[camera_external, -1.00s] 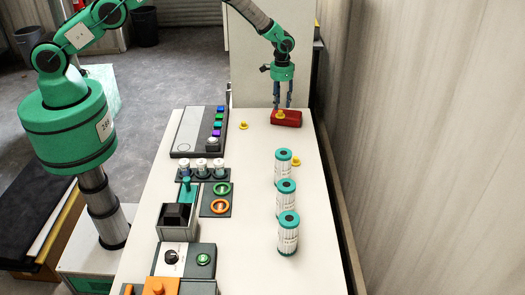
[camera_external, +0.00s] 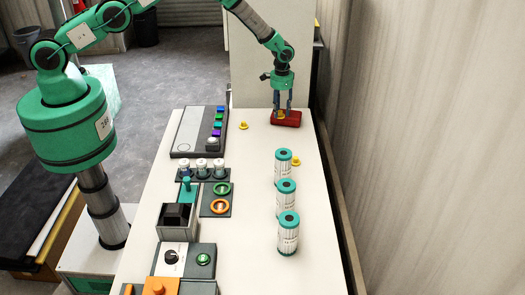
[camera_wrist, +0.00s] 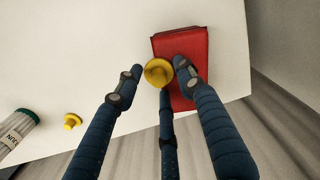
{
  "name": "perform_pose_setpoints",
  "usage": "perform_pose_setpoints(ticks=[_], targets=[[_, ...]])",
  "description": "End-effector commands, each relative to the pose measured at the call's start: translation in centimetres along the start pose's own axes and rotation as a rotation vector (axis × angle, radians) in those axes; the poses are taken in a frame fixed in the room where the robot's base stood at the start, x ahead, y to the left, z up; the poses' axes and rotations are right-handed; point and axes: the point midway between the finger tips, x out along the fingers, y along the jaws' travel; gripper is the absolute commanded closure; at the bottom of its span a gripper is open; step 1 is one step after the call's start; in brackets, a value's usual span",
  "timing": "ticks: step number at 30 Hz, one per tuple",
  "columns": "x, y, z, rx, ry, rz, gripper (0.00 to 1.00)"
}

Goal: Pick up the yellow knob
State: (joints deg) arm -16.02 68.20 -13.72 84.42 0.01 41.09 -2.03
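A yellow knob (camera_wrist: 158,72) sits at the edge of a red block (camera_wrist: 180,50) in the wrist view. In the external view this knob (camera_external: 280,114) is partly hidden by my fingers at the red block (camera_external: 292,119). My gripper (camera_external: 282,107) is low over the block, pointing down. Another yellow knob (camera_external: 243,125) lies to the left, and one (camera_external: 295,161) lies nearer the white-and-green cylinders.
Several white-and-green cylinders (camera_external: 287,233) stand in a row on the white table (camera_external: 262,190). A button panel (camera_external: 188,135) and dip-tank fixtures (camera_external: 177,218) line the left side. The tabletop between the panel and the block is mostly clear.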

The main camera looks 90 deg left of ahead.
Motion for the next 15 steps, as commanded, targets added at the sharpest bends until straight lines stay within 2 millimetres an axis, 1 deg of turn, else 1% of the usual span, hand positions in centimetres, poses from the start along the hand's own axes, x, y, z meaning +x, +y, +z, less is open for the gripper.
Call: perform_pose_setpoints(ticks=[3,4,6,9,13,14,15], targets=[[0.00,0.00,0.01,0.000,0.000,0.000,0.62],[0.00,0.00,0.01,0.000,0.000,0.000,0.64],[-0.01,0.00,0.00,0.000,0.000,0.000,0.78],[-0.01,0.00,0.01,0.000,0.000,0.000,0.95],[-0.01,0.00,0.00,0.000,0.000,0.000,0.95],[-0.01,0.00,0.00,0.000,0.000,0.000,0.98],[-0.01,0.00,0.00,0.000,0.000,0.000,0.98]])
